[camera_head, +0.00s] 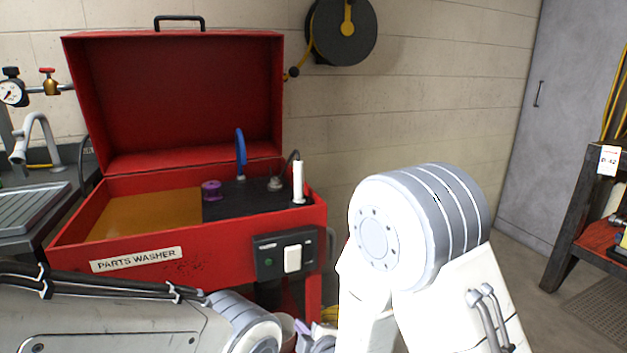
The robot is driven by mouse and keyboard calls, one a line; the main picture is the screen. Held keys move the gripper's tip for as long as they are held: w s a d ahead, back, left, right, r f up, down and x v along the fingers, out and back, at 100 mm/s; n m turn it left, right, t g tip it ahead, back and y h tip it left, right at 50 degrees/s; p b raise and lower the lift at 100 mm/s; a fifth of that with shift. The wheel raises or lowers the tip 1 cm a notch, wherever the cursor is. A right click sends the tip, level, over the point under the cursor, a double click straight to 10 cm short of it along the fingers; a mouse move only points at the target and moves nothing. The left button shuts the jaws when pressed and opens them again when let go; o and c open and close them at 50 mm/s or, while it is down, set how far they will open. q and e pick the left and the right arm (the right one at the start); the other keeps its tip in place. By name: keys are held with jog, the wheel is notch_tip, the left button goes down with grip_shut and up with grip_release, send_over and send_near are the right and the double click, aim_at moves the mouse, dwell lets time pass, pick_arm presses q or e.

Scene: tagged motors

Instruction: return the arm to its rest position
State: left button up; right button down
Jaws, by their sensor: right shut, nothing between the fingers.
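My right arm (420,230) rises at the centre right of the head view, its large white and grey joint nearest the camera. A small part of my right gripper (318,341) shows at the bottom edge, between the two arms. It is shut and holds nothing; most of it is cut off or hidden. My left arm (120,325) crosses the lower left corner with black cables along it. My left gripper is out of view.
A red parts washer (185,260) with its lid raised stands behind the arms. A sink (30,205) is at the left. A hose reel (340,30) hangs on the wall. A grey cabinet (560,120) and a dark rack (575,220) stand right, with open floor before them.

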jog(key=s+d+r+m+g+h, duration=0.1)
jog(key=s+d+r+m+g, duration=0.2)
jog(key=s, duration=0.5)
jog(key=s+d+r+m+g+h, duration=0.15)
jog(key=s+m+g, duration=0.25)
jog(key=s, duration=0.5)
jog(key=s+d+r+m+g+h, duration=0.2)
jog(key=s+r+m+g, duration=0.15)
jog(key=s, duration=0.45)
notch_tip(320, 180, up, 24)
jog(key=s+g+p, duration=0.1)
jog(key=p, duration=2.4)
jog(key=shift+s+d+r, duration=0.2)
jog(key=shift+d, duration=0.1)
